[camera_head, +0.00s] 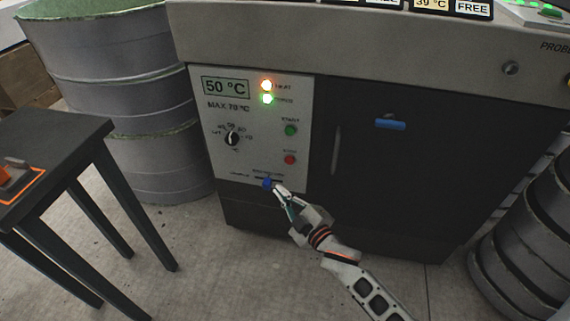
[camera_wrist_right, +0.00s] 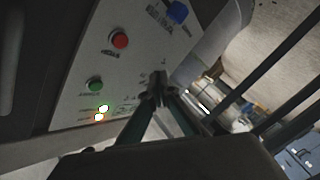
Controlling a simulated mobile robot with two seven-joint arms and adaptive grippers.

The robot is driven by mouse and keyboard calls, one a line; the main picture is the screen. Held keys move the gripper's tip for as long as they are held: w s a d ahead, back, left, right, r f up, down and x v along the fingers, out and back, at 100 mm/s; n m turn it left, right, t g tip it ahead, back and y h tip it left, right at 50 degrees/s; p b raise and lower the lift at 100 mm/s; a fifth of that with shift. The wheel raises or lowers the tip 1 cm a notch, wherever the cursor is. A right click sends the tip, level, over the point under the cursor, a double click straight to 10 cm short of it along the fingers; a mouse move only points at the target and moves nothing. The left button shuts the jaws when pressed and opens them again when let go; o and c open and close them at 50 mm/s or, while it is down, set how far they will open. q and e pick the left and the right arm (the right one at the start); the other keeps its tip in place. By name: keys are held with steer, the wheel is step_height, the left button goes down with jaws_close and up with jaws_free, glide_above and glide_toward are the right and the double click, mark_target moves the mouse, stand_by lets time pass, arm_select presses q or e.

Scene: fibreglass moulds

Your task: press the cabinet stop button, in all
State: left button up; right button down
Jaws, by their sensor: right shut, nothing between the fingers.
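The red stop button (camera_head: 289,159) sits on the cabinet's pale control panel (camera_head: 217,119), below the green start button (camera_head: 291,130). In the right wrist view the red button (camera_wrist_right: 120,40) is in plain sight, up and left of the fingertips, with nothing touching it. My right gripper (camera_head: 277,188) is shut and empty at the panel's lower edge, below the red button. In the right wrist view its fingertips (camera_wrist_right: 157,88) meet in front of the panel; I cannot tell if they touch it. My left gripper is not in view.
A blue knob (camera_head: 267,183) is right by the fingertips in the head view. A dial (camera_head: 232,138) and two lit lamps, orange and green, share the panel. A blue handle (camera_head: 390,124) is on the dark door. A dark table (camera_head: 60,135) and a drum (camera_head: 110,85) stand left.

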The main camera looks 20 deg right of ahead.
mark_target(289, 161)
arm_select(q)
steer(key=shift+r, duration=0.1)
arm_select(e)
steer(key=shift+w+r, duration=0.15)
steer(key=shift+r, duration=0.05)
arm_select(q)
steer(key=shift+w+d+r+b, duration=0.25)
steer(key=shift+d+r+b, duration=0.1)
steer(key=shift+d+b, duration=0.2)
arm_select(e)
steer(key=w+d, duration=0.1)
steer(key=w, duration=0.1)
steer(key=w+d, duration=0.2)
steer(key=w, duration=0.1)
steer(key=w+d, duration=0.2)
steer(key=shift+w, duration=0.15)
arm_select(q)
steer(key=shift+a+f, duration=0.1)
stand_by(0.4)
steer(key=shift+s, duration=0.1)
arm_select(e)
steer(key=shift+w, duration=0.1)
stand_by(0.4)
steer(key=shift+w+d, duration=0.2)
steer(key=shift+w, duration=0.05)
